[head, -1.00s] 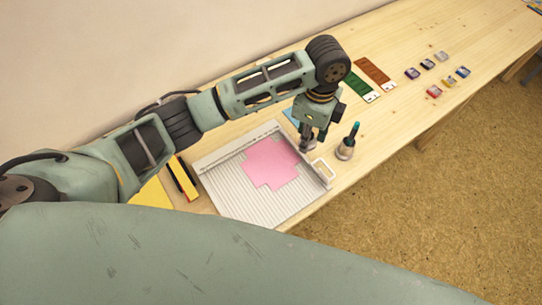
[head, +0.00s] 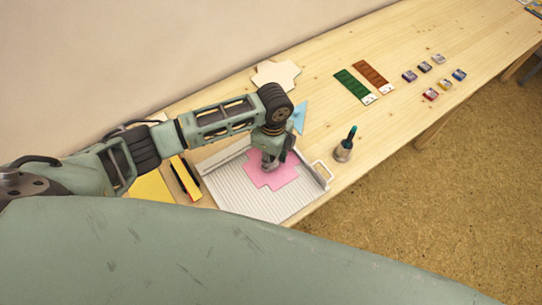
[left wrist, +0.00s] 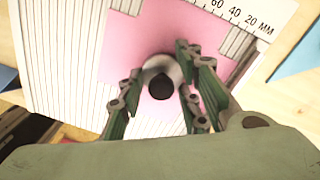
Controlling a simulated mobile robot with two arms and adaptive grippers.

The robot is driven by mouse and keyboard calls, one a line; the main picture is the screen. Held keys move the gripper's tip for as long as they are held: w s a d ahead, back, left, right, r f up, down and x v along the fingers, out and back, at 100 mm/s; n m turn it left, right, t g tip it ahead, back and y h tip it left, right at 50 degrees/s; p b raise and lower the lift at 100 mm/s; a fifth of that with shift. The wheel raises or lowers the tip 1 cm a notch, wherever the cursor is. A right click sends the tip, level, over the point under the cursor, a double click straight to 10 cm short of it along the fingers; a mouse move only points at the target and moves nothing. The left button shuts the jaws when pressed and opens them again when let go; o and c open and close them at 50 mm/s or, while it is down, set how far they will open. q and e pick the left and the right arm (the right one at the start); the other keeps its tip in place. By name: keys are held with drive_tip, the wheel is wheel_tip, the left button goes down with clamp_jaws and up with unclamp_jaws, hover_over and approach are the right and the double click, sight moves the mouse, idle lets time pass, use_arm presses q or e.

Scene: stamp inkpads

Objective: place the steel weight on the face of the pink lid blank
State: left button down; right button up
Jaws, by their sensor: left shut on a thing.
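The steel weight, a round grey piece with a black knob, shows in the left wrist view (left wrist: 161,72). My left gripper (left wrist: 160,98) is shut on it, with fingers on both sides. In the head view, this gripper (head: 269,164) is over the pink lid blank (head: 284,177) and hides part of it. The blank is a flat cross-like sheet lying on a white grooved board (head: 240,195); its pink face also shows behind the weight in the left wrist view (left wrist: 117,55). I cannot tell whether the weight touches the blank. My right gripper is not in view.
Yellow sheets (head: 150,187) lie left. Green (head: 352,86) and brown (head: 371,75) strips and several small inkpads (head: 431,94) lie further back right.

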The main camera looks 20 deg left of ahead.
use_arm(q)
drive_tip(key=shift+f, duration=0.1)
drive_tip(key=c, duration=1.3)
unclamp_jaws()
drive_tip(key=shift+o, duration=0.2)
wheel_tip(320, 180, up, 12)
drive_tip(key=b, duration=0.1)
drive_tip(key=shift+w, duration=0.4)
drive_tip(key=shift+d, duration=0.1)
